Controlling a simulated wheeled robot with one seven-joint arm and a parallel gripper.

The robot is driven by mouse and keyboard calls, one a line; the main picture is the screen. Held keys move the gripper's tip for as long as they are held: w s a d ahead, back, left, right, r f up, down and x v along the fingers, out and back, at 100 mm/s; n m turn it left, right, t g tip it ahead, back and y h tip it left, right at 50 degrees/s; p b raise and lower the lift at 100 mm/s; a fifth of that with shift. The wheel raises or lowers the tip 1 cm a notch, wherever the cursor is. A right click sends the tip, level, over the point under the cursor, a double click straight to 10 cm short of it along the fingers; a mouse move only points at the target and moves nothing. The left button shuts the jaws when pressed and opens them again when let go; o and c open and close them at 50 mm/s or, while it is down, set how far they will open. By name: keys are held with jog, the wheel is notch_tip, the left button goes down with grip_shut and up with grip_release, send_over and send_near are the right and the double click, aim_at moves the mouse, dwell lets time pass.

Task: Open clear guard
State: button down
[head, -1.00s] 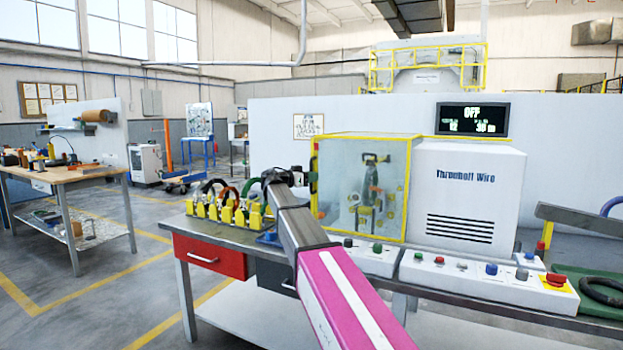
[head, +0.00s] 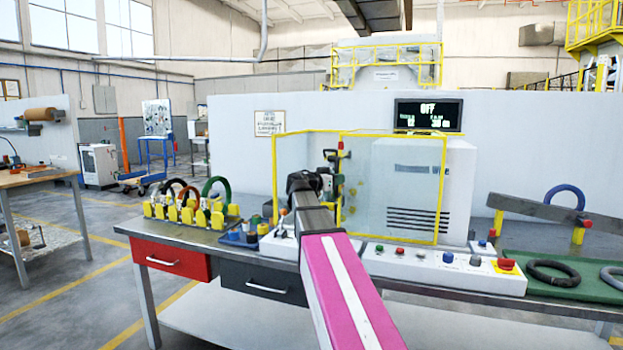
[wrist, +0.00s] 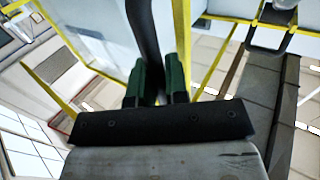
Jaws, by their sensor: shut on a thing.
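The clear guard's front panel (head: 405,190), framed in yellow, stands to the right of the opening and overlaps the front of the white machine housing. Its dark handle is at the panel's left edge; it crosses the wrist view as a dark bar (wrist: 145,30). My gripper (head: 335,180) is at that left edge. In the wrist view its green fingers (wrist: 160,78) are closed around the bar. The left part of the yellow-framed enclosure (head: 300,150) shows without the front panel over it.
Colored coils stand in a yellow rack (head: 190,212) on the bench at left. A button panel (head: 440,268) runs along the bench front. Dark coils (head: 550,272) lie on a green mat at right. The display (head: 428,115) reads OFF.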

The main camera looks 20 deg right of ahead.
send_near(374, 179)
jog(key=x, duration=0.4)
jog(key=shift+w+d, duration=0.15)
jog(key=shift+d, duration=0.2)
jog(key=c, duration=1.4)
grip_release()
jog(key=shift+a, duration=0.1)
jog(key=v, duration=1)
jog(key=shift+a+r, duration=0.1)
jog(key=shift+a, duration=0.2)
